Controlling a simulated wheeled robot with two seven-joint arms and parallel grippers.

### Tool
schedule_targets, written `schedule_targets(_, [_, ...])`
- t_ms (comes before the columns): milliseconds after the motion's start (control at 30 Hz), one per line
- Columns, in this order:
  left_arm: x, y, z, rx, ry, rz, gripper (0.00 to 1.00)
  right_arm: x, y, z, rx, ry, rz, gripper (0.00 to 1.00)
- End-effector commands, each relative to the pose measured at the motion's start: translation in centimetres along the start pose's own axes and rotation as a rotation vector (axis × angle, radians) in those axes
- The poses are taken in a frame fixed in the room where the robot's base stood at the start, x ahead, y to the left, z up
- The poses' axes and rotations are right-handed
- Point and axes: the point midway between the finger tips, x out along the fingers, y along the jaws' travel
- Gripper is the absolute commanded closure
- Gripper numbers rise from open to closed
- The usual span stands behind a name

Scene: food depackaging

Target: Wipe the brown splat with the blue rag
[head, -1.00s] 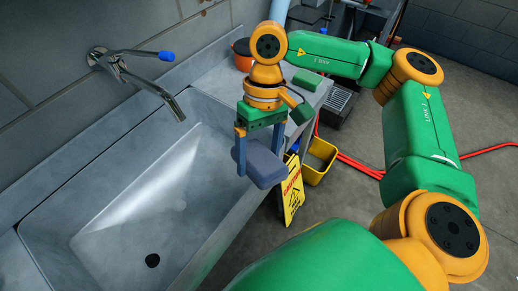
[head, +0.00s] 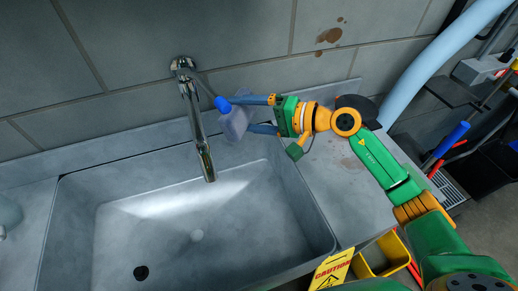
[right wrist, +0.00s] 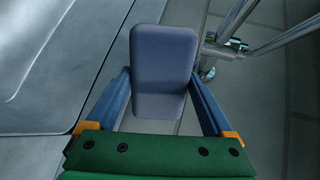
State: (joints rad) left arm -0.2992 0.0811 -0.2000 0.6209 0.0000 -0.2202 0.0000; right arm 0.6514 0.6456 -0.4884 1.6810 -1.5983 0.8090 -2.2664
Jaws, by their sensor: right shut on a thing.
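Brown splats (head: 328,36) mark the grey tiled wall above the counter, as one larger blotch with smaller spots around it. My right gripper (head: 246,114) is shut on the blue rag (head: 235,126), a blue-grey padded block, and holds it up near the wall behind the sink, to the lower left of the splats. In the right wrist view the rag (right wrist: 165,70) sits between the two blue fingers. The tap's blue lever tip (head: 222,104) overlaps the rag in the head view; I cannot tell whether they touch. My left gripper is not in view.
The chrome tap (head: 196,120) stands close to the held rag, over the grey sink (head: 190,225). The counter right of the sink has a faint brownish stain (head: 352,165). A light-blue pipe (head: 445,60) runs up at the right. A yellow caution sign (head: 332,270) stands below.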

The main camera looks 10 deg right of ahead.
Motion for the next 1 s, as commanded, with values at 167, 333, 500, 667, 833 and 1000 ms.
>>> schedule_targets(167, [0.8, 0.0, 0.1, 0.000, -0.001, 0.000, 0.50, -2.4, -0.4, -6.7, 0.033, 0.268, -0.080, 0.58])
schedule_targets(333, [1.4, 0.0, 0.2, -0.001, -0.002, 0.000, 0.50, -7.8, 0.0, -12.9, 0.046, 0.535, -0.133, 0.58])
schedule_targets(500, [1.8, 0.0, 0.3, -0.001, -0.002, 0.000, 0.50, -13.8, 0.7, -16.8, 0.047, 0.748, -0.162, 0.58])
schedule_targets(667, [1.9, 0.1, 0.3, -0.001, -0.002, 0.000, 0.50, -16.8, 0.9, -18.0, 0.047, 0.841, -0.171, 0.58])
schedule_targets(833, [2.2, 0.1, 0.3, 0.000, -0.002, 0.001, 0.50, -16.6, 0.7, -19.2, 0.050, 0.857, -0.177, 0.58])
schedule_targets(1000, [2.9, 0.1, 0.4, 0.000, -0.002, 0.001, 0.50, -14.9, 0.6, -21.0, 0.050, 0.856, -0.177, 0.58])
